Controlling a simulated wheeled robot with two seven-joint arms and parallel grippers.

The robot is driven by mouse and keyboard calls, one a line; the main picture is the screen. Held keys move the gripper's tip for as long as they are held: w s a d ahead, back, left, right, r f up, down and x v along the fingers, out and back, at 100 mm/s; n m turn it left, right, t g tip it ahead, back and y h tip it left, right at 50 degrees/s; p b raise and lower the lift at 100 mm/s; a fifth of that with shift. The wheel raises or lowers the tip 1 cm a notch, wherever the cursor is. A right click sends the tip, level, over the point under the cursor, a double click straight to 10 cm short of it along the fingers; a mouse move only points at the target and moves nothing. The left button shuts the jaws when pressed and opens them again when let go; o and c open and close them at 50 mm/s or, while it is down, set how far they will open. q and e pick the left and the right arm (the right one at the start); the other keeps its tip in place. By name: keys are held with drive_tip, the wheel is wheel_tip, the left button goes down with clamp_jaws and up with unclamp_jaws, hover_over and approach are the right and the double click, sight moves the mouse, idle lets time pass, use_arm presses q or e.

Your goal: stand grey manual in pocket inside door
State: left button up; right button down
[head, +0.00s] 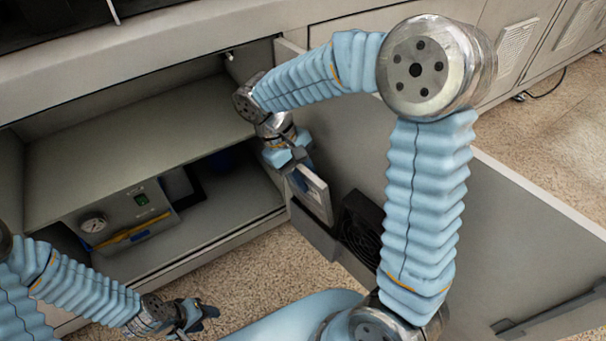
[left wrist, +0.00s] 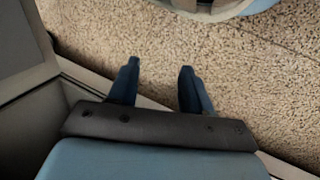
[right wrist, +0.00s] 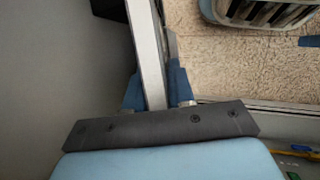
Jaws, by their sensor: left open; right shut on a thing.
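My right gripper (head: 299,172) is shut on the grey manual (head: 317,196), beside the inner face of the open cabinet door (head: 500,235). The manual is upright and also shows edge-on between the fingers in the right wrist view (right wrist: 146,50). A dark grey pocket (head: 313,234) on the door's inside lies right below the manual. The manual's lower edge meets the pocket's top in the picture; I cannot tell how far inside it is. My left gripper (head: 200,313) is open and empty over the floor, with both fingers apart in the left wrist view (left wrist: 158,72).
The open cabinet has a shelf (head: 130,140). Under it stands a grey box with a gauge (head: 125,215). A black fan-like unit (head: 360,228) is on the door, right of the pocket. Speckled floor (head: 240,262) lies in front of the cabinet.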

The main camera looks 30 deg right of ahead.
drive_tip(key=b, duration=0.3)
hover_over(312, 211)
drive_tip(key=a, duration=0.2)
drive_tip(key=f, duration=0.5)
drive_tip(key=shift+s+d, duration=0.1)
drive_tip(key=shift+d, duration=0.15)
drive_tip(key=shift+w+d+f+b, duration=0.1)
drive_tip(key=shift+d+f+b, duration=0.15)
drive_tip(key=shift+f+b, duration=0.8)
drive_tip(key=shift+w+d+f+b, duration=0.1)
drive_tip(key=shift+d+f+b, duration=0.35)
drive_tip(key=shift+f, duration=1)
drive_tip(key=shift+d+f+b, duration=0.1)
drive_tip(key=shift+f+b, duration=0.85)
drive_tip(key=shift+f, duration=0.3)
drive_tip(key=c, duration=0.9)
unclamp_jaws()
drive_tip(key=p+v, duration=0.2)
drive_tip(key=v, duration=1.1)
drive_tip(key=shift+w+a+r, duration=0.1)
drive_tip(key=shift+r, duration=0.25)
